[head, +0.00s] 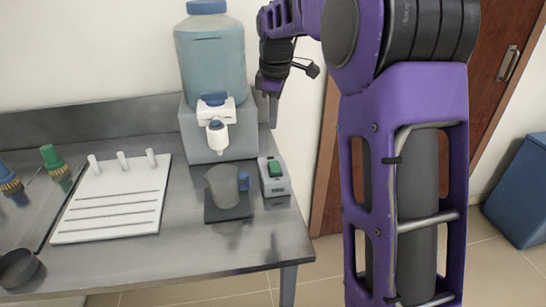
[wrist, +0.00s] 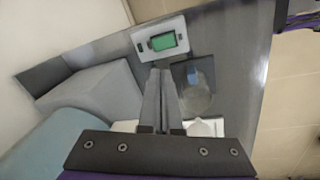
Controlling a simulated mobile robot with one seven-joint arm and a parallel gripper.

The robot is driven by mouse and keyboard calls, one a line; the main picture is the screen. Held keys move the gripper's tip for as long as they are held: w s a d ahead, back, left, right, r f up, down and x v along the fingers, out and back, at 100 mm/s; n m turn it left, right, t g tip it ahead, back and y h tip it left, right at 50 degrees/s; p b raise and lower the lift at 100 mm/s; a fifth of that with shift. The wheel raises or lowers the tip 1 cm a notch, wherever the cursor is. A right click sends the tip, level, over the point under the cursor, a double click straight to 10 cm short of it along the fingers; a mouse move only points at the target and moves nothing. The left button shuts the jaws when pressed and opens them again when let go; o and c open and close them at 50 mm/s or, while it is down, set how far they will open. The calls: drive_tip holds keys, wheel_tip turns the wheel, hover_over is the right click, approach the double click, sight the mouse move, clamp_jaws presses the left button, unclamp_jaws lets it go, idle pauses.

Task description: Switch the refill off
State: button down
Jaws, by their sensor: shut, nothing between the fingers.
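The refill switch is a small grey box with a green rocker (head: 275,169) on the table, right of the water dispenser. In the wrist view the green rocker (wrist: 163,42) lies just beyond my fingertips. My gripper (head: 270,110) is shut and empty, above and behind the switch box, beside the dispenser's right side. It also shows in the wrist view (wrist: 159,75), pointing toward the switch box and apart from it. The dispenser (head: 212,75) has a blue-tinted tank, a grey base and a white tap. Which way the rocker is tipped is not clear.
A clear cup with a blue handle (head: 222,186) stands on a dark pad (head: 229,211) below the tap, left of the switch. A white board with pegs (head: 110,205) lies farther left. A blue bin (head: 522,195) stands on the floor at right.

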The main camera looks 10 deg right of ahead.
sight(273, 164)
drive_tip(key=n, duration=0.4)
drive_tip(key=shift+w+d+r+n, duration=0.2)
drive_tip(key=shift+w+n, duration=0.1)
drive_tip(key=shift+w, duration=0.1)
drive_tip(key=f+b, duration=0.1)
drive_tip(key=f, duration=0.3)
drive_tip(key=w+f, duration=0.1)
drive_tip(key=f, duration=0.4)
drive_tip(key=w+f+b, duration=0.1)
drive_tip(key=f, duration=0.4)
drive_tip(key=shift+b, duration=0.35)
drive_tip(key=shift+r+g+p, duration=0.15)
drive_tip(key=shift+g+p, duration=0.25)
drive_tip(key=shift+p, duration=1.1)
drive_tip(key=shift+w+f+g+b, duration=0.15)
drive_tip(key=shift+f+g+b, duration=0.15)
drive_tip(key=shift+f, duration=0.2)
